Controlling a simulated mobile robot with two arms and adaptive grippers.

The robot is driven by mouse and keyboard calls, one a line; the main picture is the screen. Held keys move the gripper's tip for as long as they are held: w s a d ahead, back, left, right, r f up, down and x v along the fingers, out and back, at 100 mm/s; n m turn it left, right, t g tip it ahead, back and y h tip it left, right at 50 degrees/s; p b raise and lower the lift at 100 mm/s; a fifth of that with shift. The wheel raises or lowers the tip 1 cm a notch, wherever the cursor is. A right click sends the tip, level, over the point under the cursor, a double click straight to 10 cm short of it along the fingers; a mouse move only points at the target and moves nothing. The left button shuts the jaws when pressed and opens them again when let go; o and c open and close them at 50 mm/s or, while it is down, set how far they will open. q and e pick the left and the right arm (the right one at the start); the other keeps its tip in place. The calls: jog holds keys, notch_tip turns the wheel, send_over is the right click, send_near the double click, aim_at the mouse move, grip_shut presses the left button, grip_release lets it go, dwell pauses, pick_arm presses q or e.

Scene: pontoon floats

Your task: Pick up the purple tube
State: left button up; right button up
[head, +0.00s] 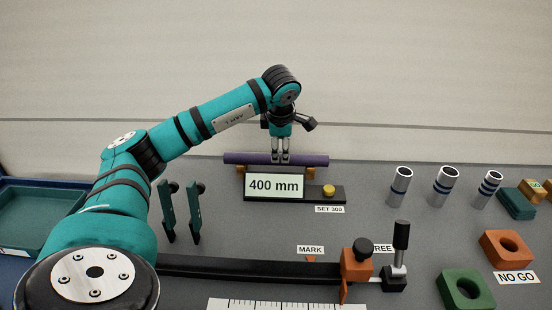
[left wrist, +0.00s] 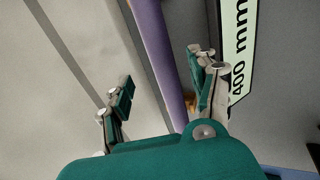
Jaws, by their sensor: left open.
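The purple tube (head: 242,158) lies level behind the 400 mm display, seemingly on small tan supports (head: 240,171). My left gripper (head: 280,158) points down at the middle of the tube, with its fingers overlapping it in the head view. In the left wrist view the tube (left wrist: 160,50) runs lengthwise through the gap between the open fingers of my left gripper (left wrist: 160,88). One finger is on each side, and I see no clear contact. My right gripper is in neither view.
The 400 mm display (head: 274,185) stands just in front of the tube. Several silver tubes (head: 445,186) stand at right, near an orange block (head: 505,248) and a green block (head: 465,289). A black rail (head: 250,268) crosses the front. A green tray (head: 35,215) is at left.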

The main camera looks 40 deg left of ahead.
aim_at(280, 156)
pick_arm(q)
jog(key=p+x, duration=0.1)
jog(key=x, duration=0.5)
jog(key=shift+s+a+f, duration=0.1)
jog(key=shift+a+f, duration=0.05)
jog(key=shift+f, duration=0.05)
jog(key=shift+r, duration=0.1)
grip_shut()
